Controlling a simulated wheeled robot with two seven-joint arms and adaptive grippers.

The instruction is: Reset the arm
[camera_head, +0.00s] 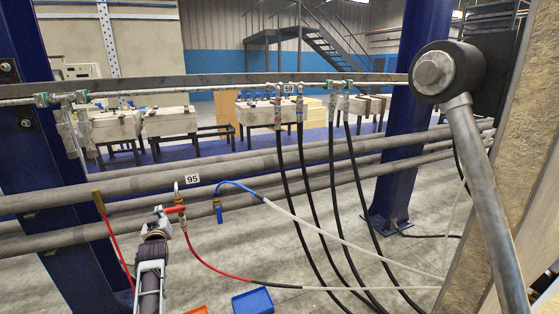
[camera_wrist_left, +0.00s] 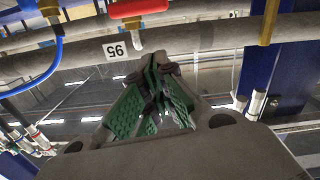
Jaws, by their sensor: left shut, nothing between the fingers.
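My left gripper (camera_head: 161,216) comes up from the lower left in the head view, just below and beside a red valve handle (camera_head: 175,209) on the pipes. In the left wrist view its green-padded fingers (camera_wrist_left: 160,68) meet at the tips, shut and empty. The red handle (camera_wrist_left: 138,8) shows above the fingertips there, apart from them. My right gripper is in neither view.
Thick grey pipes (camera_head: 130,205) cross in front, with label 95 (camera_head: 192,179) and a blue-handled hose (camera_head: 237,184). Black hoses (camera_head: 287,190) hang at centre. A big metal lever (camera_head: 485,200) stands at right. A blue bin (camera_head: 252,301) lies on the floor.

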